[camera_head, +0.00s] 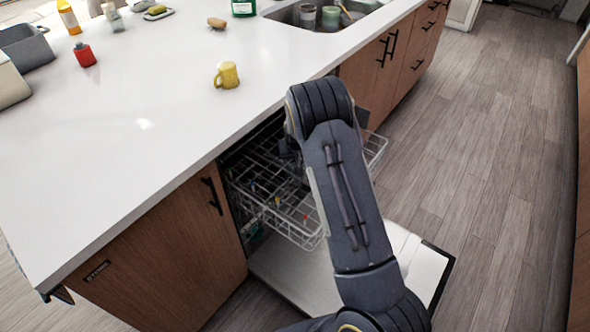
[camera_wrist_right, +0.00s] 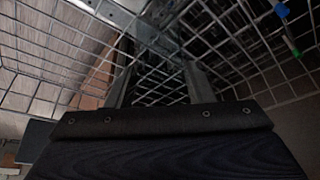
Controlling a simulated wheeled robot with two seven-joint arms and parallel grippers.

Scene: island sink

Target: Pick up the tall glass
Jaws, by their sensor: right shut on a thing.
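My right arm reaches down into the open dishwasher, and its own links hide most of the gripper in the head view. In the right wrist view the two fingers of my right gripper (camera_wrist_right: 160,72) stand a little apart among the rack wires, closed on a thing. That thing is hard to make out, dark and see-through against the wires, consistent with the tall glass. No tall glass shows clearly in the head view. My left gripper is not in view.
The wire dishwasher rack (camera_head: 262,188) is pulled out above the lowered door (camera_head: 300,278). A sink (camera_head: 287,14) lies beyond. Floor is free right.

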